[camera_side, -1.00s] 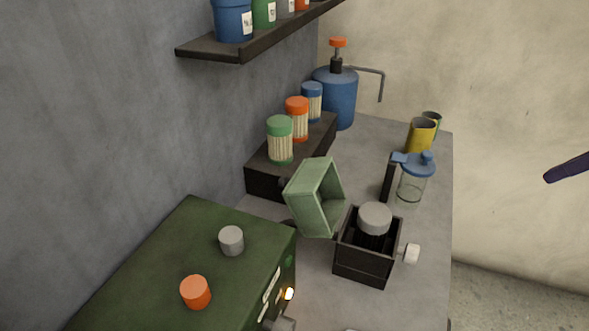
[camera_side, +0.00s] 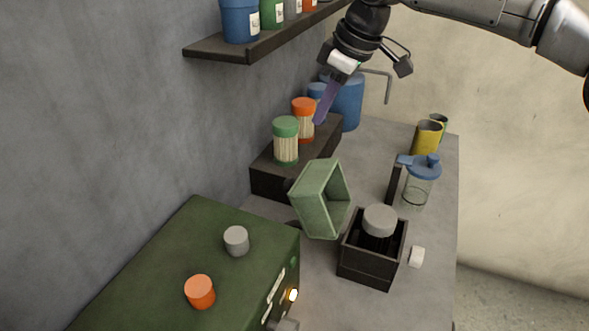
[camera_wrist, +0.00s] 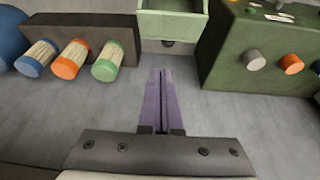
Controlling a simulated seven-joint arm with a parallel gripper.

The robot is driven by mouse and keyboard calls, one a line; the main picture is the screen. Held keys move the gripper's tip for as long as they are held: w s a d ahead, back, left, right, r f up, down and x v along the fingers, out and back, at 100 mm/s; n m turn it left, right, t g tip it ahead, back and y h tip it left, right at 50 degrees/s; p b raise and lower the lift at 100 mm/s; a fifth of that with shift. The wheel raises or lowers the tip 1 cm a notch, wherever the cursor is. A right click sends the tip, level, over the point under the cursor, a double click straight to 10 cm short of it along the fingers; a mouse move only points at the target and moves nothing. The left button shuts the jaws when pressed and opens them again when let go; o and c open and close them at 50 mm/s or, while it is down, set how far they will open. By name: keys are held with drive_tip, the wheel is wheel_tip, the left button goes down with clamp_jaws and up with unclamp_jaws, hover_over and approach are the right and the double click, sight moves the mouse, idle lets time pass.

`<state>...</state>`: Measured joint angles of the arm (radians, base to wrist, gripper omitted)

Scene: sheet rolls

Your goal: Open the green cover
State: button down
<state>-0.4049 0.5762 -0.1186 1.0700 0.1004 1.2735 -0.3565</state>
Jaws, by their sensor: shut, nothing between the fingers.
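The green cover (camera_side: 313,207) is a pale green hollow box shape, tipped on its side with its open face toward the right. It stands just behind and left of a black open box (camera_side: 366,262), apparently swung up off it; its hinge is not clear. The cover's lower part also shows at the top of the wrist view (camera_wrist: 172,27). My gripper (camera_side: 319,120) has purple fingers, closed together and empty. It is above the jar ledge, behind and above the cover and not touching it. In the wrist view the fingertips (camera_wrist: 160,75) point toward the cover with a gap between.
A dark ledge (camera_side: 275,184) by the wall holds jars with green (camera_side: 286,126), orange and blue lids. A shelf (camera_side: 262,48) overhangs it. A dark green machine (camera_side: 180,250) stands in front. A glass jar (camera_side: 416,190) and yellow cup (camera_side: 427,138) stand right.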

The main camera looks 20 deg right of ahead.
hover_over(303, 178)
drive_tip(key=shift+g, duration=0.4)
drive_tip(key=f, duration=0.4)
drive_tip(key=shift+s+d+f, duration=0.25)
drive_tip(key=shift+f, duration=0.05)
drive_tip(key=x, duration=0.9)
drive_tip(key=shift+d+f, duration=0.1)
drive_tip(key=shift+f, duration=0.15)
drive_tip(key=shift+r, duration=0.1)
drive_tip(key=shift+s+d+r+t+y, duration=0.4)
drive_tip(key=shift+s+d+r+t, duration=0.1)
drive_tip(key=shift+s+d+r, duration=0.6)
drive_tip(key=shift+d+r, duration=0.05)
drive_tip(key=shift+r, duration=0.05)
drive_tip(key=shift+f, duration=0.1)
